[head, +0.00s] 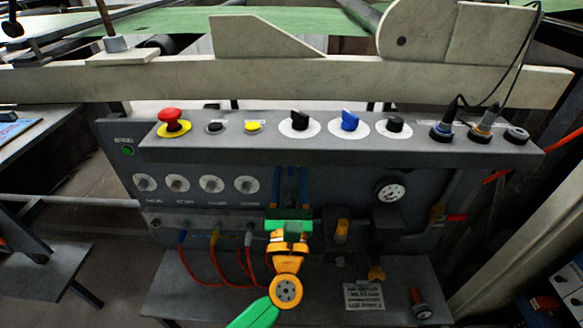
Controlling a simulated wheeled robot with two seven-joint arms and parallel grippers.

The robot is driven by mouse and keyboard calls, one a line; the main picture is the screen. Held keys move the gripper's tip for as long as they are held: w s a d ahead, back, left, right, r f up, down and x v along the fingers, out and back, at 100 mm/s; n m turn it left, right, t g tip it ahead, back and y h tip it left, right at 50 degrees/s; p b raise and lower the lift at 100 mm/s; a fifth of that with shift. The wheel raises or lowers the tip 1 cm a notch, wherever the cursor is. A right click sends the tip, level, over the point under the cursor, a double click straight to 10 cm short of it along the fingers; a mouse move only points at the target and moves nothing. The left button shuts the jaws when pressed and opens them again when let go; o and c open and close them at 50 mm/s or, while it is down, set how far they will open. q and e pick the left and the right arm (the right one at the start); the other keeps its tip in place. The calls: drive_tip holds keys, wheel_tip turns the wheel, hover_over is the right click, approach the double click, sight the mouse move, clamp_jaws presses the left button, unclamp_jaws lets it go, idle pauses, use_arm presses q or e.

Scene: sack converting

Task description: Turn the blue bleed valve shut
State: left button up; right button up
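An orange and green arm reaches up from the bottom edge, just left of centre; I take it as my left. Its green gripper body (288,226) is against the lower front of the grey control panel. Dark and blue upright parts (291,187) show just beyond it; I cannot tell which are fingers and which may belong to the blue bleed valve. Whether the gripper is open or holding something is not clear. A separate blue knob (349,120) stands on a white disc on the panel's top ledge, clear of the gripper. My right gripper is not in view.
The ledge also carries a red mushroom button (170,119), black knobs (300,119) and cable plugs (480,128). Dials (211,184), a gauge (390,191), red hoses (216,268) and a yellow-topped fitting (342,232) surround the gripper. A lower shelf (200,296) juts out below.

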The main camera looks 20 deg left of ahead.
use_arm(q)
clamp_jaws()
